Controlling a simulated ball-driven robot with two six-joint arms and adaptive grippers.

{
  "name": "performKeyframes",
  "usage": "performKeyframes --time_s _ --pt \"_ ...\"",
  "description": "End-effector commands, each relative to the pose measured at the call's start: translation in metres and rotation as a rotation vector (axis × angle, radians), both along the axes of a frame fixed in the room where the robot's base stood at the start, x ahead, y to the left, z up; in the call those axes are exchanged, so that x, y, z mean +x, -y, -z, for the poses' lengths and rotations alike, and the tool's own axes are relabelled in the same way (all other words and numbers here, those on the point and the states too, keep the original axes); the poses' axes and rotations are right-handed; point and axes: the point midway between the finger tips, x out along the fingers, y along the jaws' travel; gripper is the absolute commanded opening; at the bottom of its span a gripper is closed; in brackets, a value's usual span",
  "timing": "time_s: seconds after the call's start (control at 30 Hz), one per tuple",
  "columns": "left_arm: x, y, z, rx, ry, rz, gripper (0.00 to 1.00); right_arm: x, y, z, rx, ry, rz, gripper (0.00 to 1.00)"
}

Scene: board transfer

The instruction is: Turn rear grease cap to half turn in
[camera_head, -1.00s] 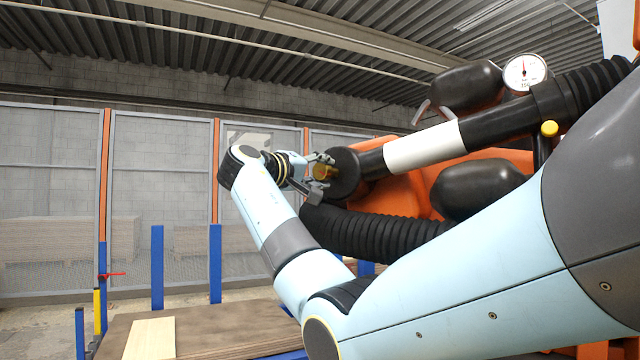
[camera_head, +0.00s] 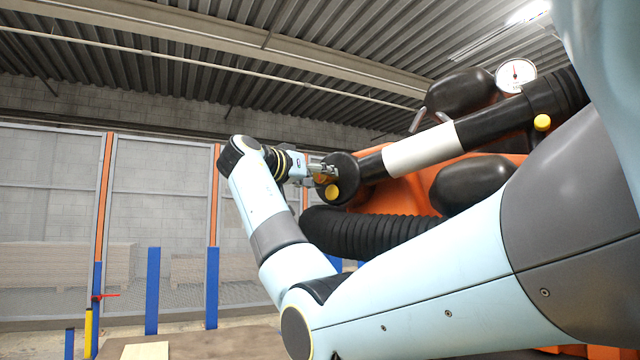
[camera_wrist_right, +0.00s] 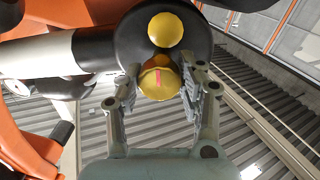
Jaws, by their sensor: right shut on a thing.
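Two yellow grease caps sit on the round black end of a lift tube. My right gripper (camera_head: 325,175) has its fingers on either side of one cap, and is shut on this gripped cap (camera_wrist_right: 158,80). A red mark on it points roughly up in the wrist view. The gripped cap also shows partly behind the fingers in the head view (camera_head: 322,179). The other cap (camera_head: 332,191) is free, just below and right of the fingers; it also shows above the gripped one in the wrist view (camera_wrist_right: 165,30). I cannot tell from the pictures which is rear. My left gripper is out of view.
The black and white tube (camera_head: 415,152) runs up right to a round gauge (camera_head: 515,75) and a yellow knob (camera_head: 542,122). A ribbed black hose (camera_head: 365,233) hangs below. Blue posts (camera_head: 212,287) and mesh fencing stand at the left. The air left of my right arm is clear.

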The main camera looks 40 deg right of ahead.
Motion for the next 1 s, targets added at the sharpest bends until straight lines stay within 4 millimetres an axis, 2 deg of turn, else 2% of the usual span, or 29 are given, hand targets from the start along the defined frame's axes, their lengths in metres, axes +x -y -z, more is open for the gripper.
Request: performKeyframes --time_s 0.03,0.4,0.87,0.9,1.0 --pt "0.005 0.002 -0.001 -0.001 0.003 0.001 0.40 0.001 -0.001 0.008 0.012 0.018 0.000 0.06" --pt "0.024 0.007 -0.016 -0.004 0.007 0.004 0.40 0.001 -0.001 0.006 0.031 0.132 0.000 0.06" --pt "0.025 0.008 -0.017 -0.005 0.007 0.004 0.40 0.001 -0.001 0.005 0.033 0.142 0.001 0.06" --pt "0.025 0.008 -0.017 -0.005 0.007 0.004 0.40 0.001 -0.001 0.005 0.033 0.142 0.001 0.43" --pt "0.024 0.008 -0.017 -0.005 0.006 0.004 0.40 0.001 -0.001 0.004 0.031 0.144 0.001 0.56"
